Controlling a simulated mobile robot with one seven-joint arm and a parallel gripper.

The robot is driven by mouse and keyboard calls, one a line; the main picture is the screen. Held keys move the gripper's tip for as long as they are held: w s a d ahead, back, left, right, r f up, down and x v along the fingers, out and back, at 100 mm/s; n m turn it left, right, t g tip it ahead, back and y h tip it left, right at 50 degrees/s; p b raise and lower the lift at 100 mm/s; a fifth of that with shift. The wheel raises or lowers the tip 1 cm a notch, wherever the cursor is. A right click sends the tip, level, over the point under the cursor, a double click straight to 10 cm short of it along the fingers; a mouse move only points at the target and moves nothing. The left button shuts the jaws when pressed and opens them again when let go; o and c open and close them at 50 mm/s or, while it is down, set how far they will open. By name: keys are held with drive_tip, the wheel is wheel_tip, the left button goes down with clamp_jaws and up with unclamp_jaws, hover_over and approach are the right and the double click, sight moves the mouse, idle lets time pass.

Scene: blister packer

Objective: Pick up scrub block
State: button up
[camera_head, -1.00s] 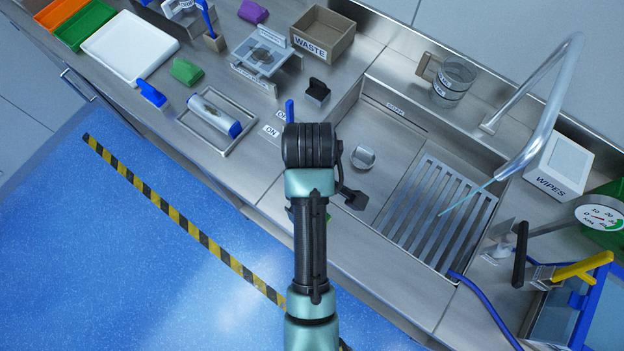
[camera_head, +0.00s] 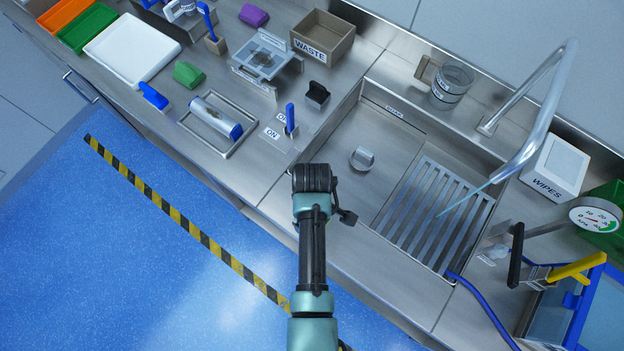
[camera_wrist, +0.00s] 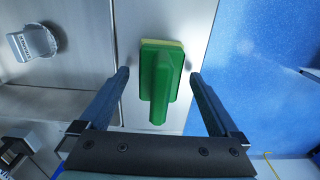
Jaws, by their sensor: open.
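The scrub block (camera_wrist: 161,82), green with a thin yellow edge, shows in the wrist view on the steel counter. It lies between the two fingers of my open gripper (camera_wrist: 160,76), with gaps on both sides, so neither finger touches it. Its narrow green handle points toward the gripper's base. In the head view my wrist covers the block and most of the gripper at the counter's front edge.
A sink with a slatted rack (camera_head: 440,218) and arched tap (camera_head: 545,120) is to the right. A blue switch lever (camera_head: 290,118), a steel tray (camera_head: 190,122), another green block (camera_head: 187,73) and a waste box (camera_head: 322,38) stand left and behind.

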drive_tip(key=shift+f, duration=0.25)
drive_tip(key=shift+c, duration=0.3)
clamp_jaws()
drive_tip(key=shift+r, duration=0.1)
wheel_tip(320, 180, up, 10)
drive_tip(key=shift+f+b, duration=0.1)
drive_tip(key=shift+b, duration=0.25)
idle(0.3)
